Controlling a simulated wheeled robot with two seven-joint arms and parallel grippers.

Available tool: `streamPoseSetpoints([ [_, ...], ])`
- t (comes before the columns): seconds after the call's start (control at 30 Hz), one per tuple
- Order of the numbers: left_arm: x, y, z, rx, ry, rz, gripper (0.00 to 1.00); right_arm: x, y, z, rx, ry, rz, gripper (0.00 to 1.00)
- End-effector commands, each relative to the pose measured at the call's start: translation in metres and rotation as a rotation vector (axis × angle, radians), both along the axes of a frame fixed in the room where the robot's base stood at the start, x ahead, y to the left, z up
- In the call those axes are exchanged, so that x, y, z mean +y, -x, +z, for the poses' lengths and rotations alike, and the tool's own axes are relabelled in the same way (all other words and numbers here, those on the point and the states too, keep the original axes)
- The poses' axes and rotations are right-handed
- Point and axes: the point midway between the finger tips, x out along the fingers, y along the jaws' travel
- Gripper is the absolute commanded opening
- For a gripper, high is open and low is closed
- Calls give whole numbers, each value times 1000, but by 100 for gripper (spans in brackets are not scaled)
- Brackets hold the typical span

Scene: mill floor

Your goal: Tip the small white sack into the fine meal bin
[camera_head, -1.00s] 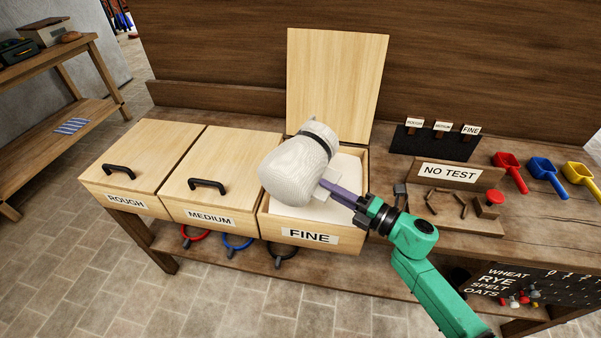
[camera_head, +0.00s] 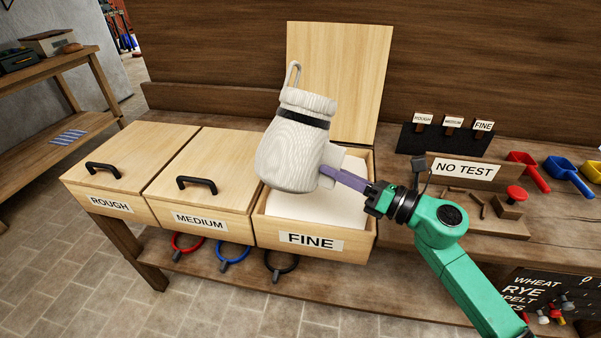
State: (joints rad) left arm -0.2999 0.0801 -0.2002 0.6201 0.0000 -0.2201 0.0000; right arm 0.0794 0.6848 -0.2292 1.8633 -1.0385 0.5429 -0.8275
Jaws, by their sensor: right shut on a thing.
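The small white sack (camera_head: 290,155) has a dark band near its top and a loop above it. It is nearly upright, leaning a little, above the fine meal bin (camera_head: 267,232). My right gripper (camera_head: 335,178) comes in from the right and is shut on the sack's lower side. The bin's lid (camera_head: 340,70) stands open behind it, and white meal (camera_head: 315,205) shows inside. The sack hides the back left of the bin. My left gripper is not in view.
The medium bin (camera_head: 199,165) and rough bin (camera_head: 125,160) stand left with lids shut. To the right are a NO TEST board (camera_head: 465,170), a red scoop (camera_head: 528,170) and a blue scoop (camera_head: 570,175). Rings (camera_head: 235,250) hang below the bins.

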Motion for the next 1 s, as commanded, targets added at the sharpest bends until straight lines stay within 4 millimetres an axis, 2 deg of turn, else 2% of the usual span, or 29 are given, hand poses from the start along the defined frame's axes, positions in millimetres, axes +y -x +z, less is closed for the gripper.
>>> streamPoseSetpoints([
  [0.03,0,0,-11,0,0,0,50,0,0,-4,-30,21,0,0],
  [0.63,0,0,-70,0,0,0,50,0,0,11,-380,281,1,0],
  [1.0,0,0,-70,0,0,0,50,0,0,19,-421,312,0,0],
])
